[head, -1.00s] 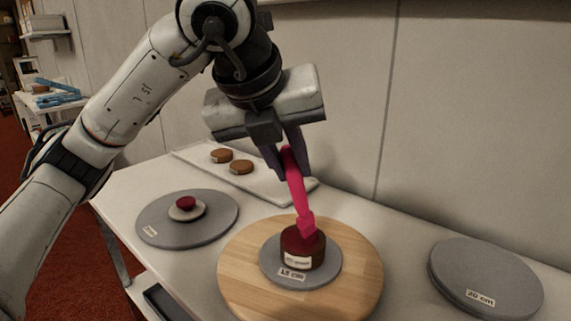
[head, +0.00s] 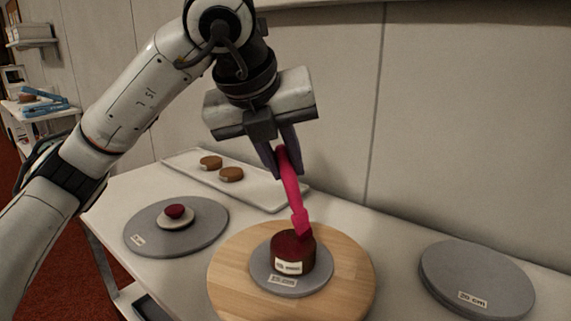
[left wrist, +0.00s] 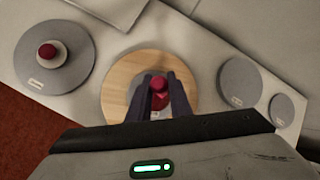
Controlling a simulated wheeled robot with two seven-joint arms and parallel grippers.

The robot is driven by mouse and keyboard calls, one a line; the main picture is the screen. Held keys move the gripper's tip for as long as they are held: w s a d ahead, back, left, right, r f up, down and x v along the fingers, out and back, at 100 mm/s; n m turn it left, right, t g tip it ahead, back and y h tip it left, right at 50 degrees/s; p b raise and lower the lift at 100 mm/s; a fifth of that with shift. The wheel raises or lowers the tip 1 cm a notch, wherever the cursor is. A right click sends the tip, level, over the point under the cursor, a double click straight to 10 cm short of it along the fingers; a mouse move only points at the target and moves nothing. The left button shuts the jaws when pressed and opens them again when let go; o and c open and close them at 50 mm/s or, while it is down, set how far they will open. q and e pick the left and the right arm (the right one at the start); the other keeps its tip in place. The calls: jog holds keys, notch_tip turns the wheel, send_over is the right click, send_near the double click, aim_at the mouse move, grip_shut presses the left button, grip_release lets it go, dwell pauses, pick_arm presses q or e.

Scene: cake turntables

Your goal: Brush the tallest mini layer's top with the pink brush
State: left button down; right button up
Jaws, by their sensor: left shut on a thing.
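The pink brush (head: 291,185) is held in my left gripper (head: 284,165), which is shut on its handle. The brush points down and its tip is at the top right edge of a dark red mini layer (head: 292,246); whether it touches is hard to tell. This layer has a white label and stands on a grey disc (head: 272,281) on the round wooden turntable (head: 235,292). In the left wrist view, my left gripper (left wrist: 160,85) is over the turntable, with the pink brush (left wrist: 158,97) between its fingers. My right gripper is not in view.
A grey board (head: 140,222) at left bears a small red piece (head: 175,211) on a pale disc (head: 176,222). A white tray (head: 262,193) behind holds two brown layers (head: 231,174). Stacked grey boards (head: 477,278) lie at right. The back wall is close behind.

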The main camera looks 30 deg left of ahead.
pick_arm(q)
jog(key=shift+w+a, duration=0.35)
jog(key=shift+a, duration=0.3)
jog(key=shift+s+a, duration=0.1)
jog(key=shift+a, duration=0.2)
jog(key=shift+a+b, duration=0.25)
jog(key=shift+b, duration=0.05)
